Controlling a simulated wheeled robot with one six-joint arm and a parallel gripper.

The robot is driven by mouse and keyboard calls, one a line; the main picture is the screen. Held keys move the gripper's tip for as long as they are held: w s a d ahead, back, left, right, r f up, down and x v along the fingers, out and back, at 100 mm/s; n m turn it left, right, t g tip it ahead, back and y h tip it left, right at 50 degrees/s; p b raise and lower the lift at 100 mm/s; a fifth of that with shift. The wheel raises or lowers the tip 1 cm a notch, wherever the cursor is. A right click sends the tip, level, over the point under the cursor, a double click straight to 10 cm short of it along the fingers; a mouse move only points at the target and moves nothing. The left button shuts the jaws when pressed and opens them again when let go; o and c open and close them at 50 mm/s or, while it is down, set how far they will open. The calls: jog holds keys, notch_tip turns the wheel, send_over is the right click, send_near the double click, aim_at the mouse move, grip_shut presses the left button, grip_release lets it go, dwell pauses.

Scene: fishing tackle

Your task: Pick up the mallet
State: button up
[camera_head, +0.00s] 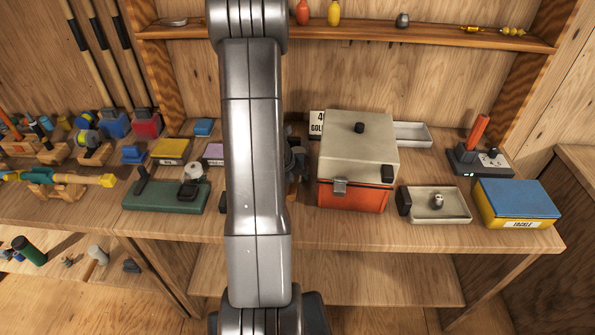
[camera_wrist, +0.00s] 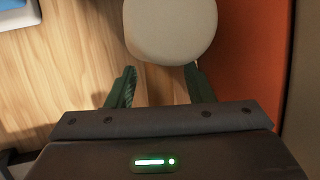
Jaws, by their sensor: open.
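A cream, round-ended thing (camera_wrist: 170,28), which looks like the mallet's head, fills the top middle of the wrist view. Its handle does not show. My gripper (camera_wrist: 160,82) is open, with its two green fingers spread apart and bare wood between them. The cream thing lies just ahead of the fingertips, and nothing is held. In the head view my arm covers the middle of the bench, hiding this thing and most of my gripper beside the orange box.
An orange box (camera_head: 352,196) with a cream lid stands close on the right; its orange side (camera_wrist: 262,70) fills that edge of the wrist view. A green base (camera_head: 165,197) lies left of my arm. A cream-headed tool (camera_head: 96,256) is on the lower shelf. A blue-lidded tackle box (camera_head: 517,199) stands far right.

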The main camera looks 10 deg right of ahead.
grip_shut()
jog(key=shift+r, duration=0.15)
